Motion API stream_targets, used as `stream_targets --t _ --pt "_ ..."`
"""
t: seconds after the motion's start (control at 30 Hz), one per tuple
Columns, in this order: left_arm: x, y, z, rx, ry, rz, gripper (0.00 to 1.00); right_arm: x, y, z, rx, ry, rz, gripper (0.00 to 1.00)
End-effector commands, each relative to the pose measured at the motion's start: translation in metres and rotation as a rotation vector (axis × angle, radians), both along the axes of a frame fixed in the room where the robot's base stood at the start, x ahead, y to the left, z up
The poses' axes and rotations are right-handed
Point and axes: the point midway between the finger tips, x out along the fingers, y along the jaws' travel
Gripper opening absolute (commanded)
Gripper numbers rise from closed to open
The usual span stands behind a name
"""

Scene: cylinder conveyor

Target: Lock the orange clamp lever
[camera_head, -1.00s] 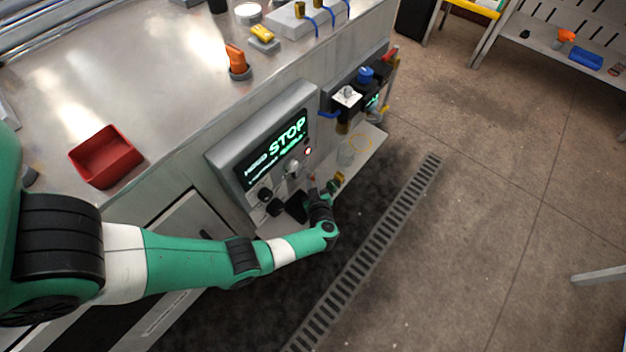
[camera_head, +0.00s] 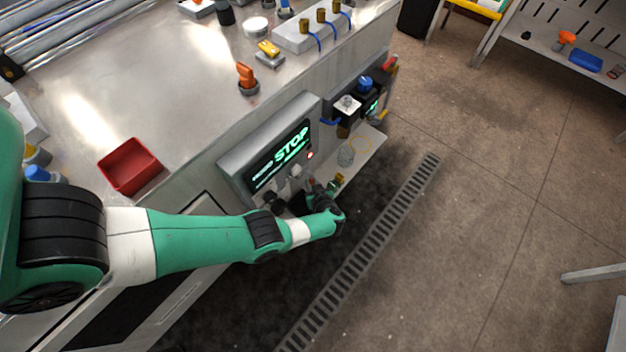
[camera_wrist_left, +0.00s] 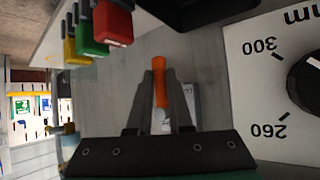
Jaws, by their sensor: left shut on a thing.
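The orange clamp lever (camera_wrist_left: 160,82) shows in the left wrist view as a slim orange bar between the two dark fingers of my left gripper (camera_wrist_left: 160,85). The gripper is shut on it. A small pale round part sits at the lever's lower end, and the fingers hide part of its sides. In the head view my left gripper (camera_head: 313,190) is low at the front of the machine, just below the STOP panel (camera_head: 268,150). The lever is too small there to make out clearly. My right gripper is not in view.
In the left wrist view, a dial plate (camera_wrist_left: 275,75) with a black knob (camera_wrist_left: 307,82) stands close on the right. Red and green blocks (camera_wrist_left: 95,35) are at upper left. In the head view, another orange handle (camera_head: 246,76) and a red bin (camera_head: 130,165) are on the bench.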

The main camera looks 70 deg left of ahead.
Motion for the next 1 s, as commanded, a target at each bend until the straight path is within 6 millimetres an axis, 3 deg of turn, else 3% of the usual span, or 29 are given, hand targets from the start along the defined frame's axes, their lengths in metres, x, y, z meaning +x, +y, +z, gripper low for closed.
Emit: stream_targets --t 0.17,0.2,0.37,0.73,1.0 --pt "0.000 0.000 0.000 0.001 0.001 -0.001 0.00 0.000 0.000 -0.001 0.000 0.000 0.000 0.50" --pt "0.000 0.000 0.000 0.001 0.001 -0.001 0.22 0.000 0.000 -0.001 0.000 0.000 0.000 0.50" --pt "0.000 0.000 0.000 0.002 0.000 0.000 0.48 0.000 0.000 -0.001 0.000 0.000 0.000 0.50" --pt "0.000 -0.006 0.007 0.002 -0.001 -0.002 0.48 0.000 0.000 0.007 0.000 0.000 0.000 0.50" --pt "-0.004 -0.053 0.045 0.002 -0.001 -0.006 0.48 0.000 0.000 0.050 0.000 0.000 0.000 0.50"
